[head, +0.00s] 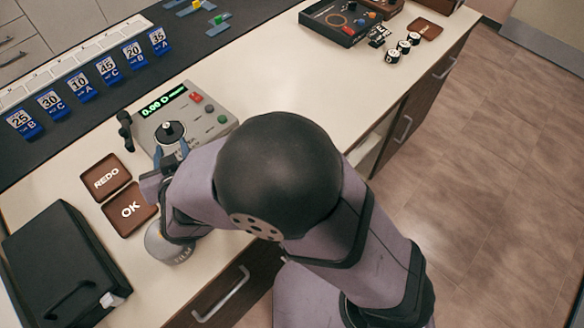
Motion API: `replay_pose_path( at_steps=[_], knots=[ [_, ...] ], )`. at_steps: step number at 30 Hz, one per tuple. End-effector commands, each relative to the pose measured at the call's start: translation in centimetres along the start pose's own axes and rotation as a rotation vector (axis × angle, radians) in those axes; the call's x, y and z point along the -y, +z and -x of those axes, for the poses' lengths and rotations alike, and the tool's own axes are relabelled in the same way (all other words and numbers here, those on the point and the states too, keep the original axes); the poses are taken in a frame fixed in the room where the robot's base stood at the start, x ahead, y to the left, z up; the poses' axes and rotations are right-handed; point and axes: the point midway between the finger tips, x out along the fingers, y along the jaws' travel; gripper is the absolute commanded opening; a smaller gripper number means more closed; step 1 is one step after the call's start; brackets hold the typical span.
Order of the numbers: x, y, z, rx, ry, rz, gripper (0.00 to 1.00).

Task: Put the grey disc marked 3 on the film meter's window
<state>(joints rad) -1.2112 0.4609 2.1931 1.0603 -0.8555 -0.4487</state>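The film meter (205,121) is a grey box with a lit green display reading about 0.00 and red and green buttons. A dark round piece with a small pale knob (170,128) sits on its left part, where I take the window to be; no number is legible on it. My gripper (171,150) is at the meter's near left edge, just in front of that piece. Its two bluish fingers stand apart; I see nothing clearly between them. I cannot make out a grey disc marked 3. My arm hides part of the counter.
Brown REDO (106,177) and OK (130,209) pads and a black case (62,268) lie at left. A silver round object (165,246) is partly behind my arm. Blue numbered stands (107,70) line the back. Small black-and-white round pieces (403,47) stand at upper right. The counter's middle is clear.

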Motion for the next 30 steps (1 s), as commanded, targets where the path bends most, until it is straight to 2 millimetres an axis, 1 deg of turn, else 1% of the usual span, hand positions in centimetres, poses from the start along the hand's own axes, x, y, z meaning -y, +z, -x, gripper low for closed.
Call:
replay_pose_path(
  at_steps=[1,2,5,8,9,11,12,13,14,15,17,18,20,21,23,24,27,30],
  knots=[
    [-0.9,-0.2,-0.4,0.017,-0.002,-0.014,0.34],
    [-1.4,-0.2,-0.7,0.032,-0.007,-0.021,0.34],
    [-3.9,-0.1,-1.5,0.103,-0.026,-0.052,0.34],
    [-7.5,0.4,-1.8,0.204,-0.045,-0.086,0.34],
    [-9.2,0.9,-1.6,0.253,-0.049,-0.101,0.34],
    [-11.9,1.8,-1.0,0.330,-0.050,-0.122,0.34],
    [-13.8,2.5,-0.4,0.383,-0.048,-0.135,0.34],
    [-15.2,3.1,0.3,0.426,-0.044,-0.145,0.34],
    [-16.6,3.8,1.0,0.469,-0.037,-0.156,0.34],
    [-18.5,4.7,2.2,0.528,-0.025,-0.170,0.34],
    [-21.4,6.2,4.3,0.616,0.000,-0.191,0.34],
    [-23.1,7.3,5.9,0.676,0.019,-0.206,0.34],
    [-25.6,8.9,8.4,0.763,0.053,-0.228,0.34],
    [-27.0,9.9,10.2,0.819,0.077,-0.244,0.34],
    [-28.9,11.2,12.8,0.895,0.114,-0.267,0.34],
    [-29.9,12.0,14.4,0.941,0.137,-0.280,0.34],
    [-31.7,13.6,17.9,1.035,0.188,-0.312,0.34],
    [-32.7,14.5,20.2,1.096,0.222,-0.331,0.34]
  ],
)
